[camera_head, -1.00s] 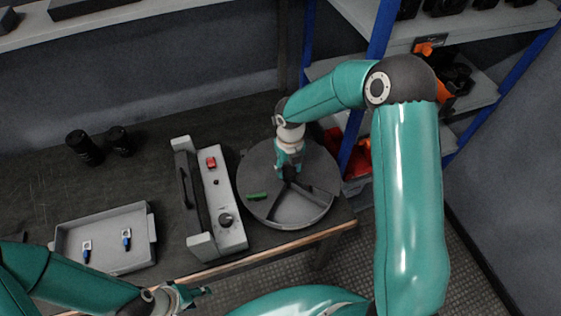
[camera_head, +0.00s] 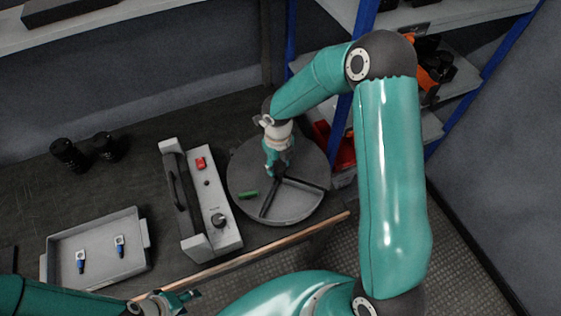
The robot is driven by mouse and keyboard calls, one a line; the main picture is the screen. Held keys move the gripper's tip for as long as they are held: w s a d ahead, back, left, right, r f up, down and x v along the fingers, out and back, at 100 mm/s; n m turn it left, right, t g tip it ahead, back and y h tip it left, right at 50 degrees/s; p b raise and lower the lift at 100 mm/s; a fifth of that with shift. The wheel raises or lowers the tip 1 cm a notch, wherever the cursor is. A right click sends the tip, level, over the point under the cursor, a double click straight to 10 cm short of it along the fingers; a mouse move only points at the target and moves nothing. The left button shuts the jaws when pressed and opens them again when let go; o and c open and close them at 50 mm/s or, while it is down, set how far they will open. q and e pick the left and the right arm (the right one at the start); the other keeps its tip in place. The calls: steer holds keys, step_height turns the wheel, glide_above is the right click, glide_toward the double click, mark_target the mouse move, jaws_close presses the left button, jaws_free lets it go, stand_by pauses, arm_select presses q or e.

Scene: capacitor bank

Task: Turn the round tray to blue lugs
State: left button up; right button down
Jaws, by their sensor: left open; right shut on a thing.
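The round grey tray (camera_head: 310,161) sits at the right end of the bench. Its front shows an open wedge compartment (camera_head: 295,202) that looks empty, edged by dark dividers. A small green piece (camera_head: 248,195) is at its left front. My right gripper (camera_head: 276,174) points down at the tray's middle and is shut on its dark centre handle, which it mostly hides. Two lugs with blue sleeves, one left (camera_head: 81,263) and one right (camera_head: 120,246), lie in a rectangular grey tray (camera_head: 62,238). My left gripper (camera_head: 188,298) is open and empty at the bottom edge, in front of the bench.
A grey box with a black handle and red switch (camera_head: 212,215) stands between the two trays. Two black cylinders (camera_head: 88,152) stand at the back left. A blue-framed shelf (camera_head: 367,22) with red and orange items is close on the right.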

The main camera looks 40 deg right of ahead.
steer(key=c, duration=0.6)
jaws_free()
steer(key=shift+o, duration=0.2)
steer(key=shift+r, duration=0.1)
step_height(320, 180, up, 12)
